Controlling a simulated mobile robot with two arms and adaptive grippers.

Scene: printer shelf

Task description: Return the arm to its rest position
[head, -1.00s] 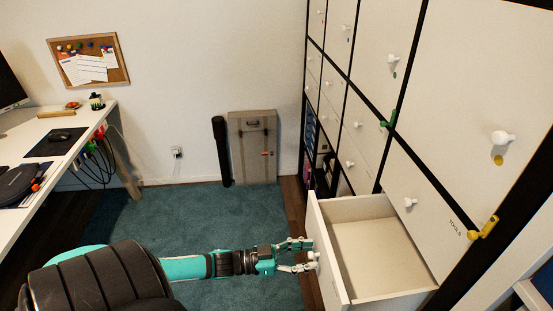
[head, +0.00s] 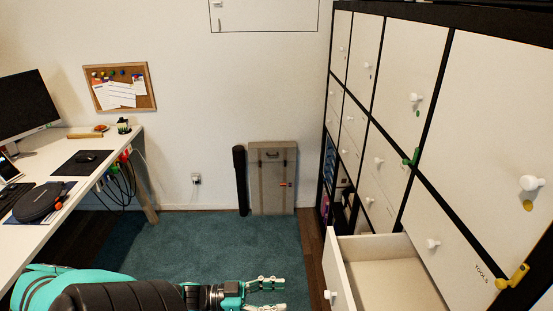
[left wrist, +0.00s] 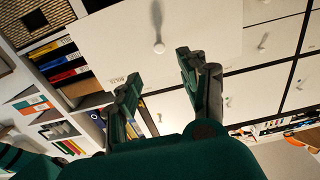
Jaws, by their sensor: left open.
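My left arm comes in from the bottom left of the head view, and its gripper (head: 282,295) is open and empty, low over the teal carpet. It is apart from the white drawer (head: 338,270), which is pulled out to its right. The drawer's round knob (head: 327,294) is clear of the fingers. In the left wrist view my left gripper (left wrist: 158,64) shows two spread fingers with nothing between them. A white front with a round knob (left wrist: 159,47) shows beyond them. My right gripper is in neither view.
The tall white cabinet (head: 405,150) with black frames fills the right side. The open drawer juts out from it. A white desk (head: 100,150) with a monitor (head: 30,105) stands at the left. A grey case (head: 272,180) stands by the back wall. The carpet (head: 210,250) between is free.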

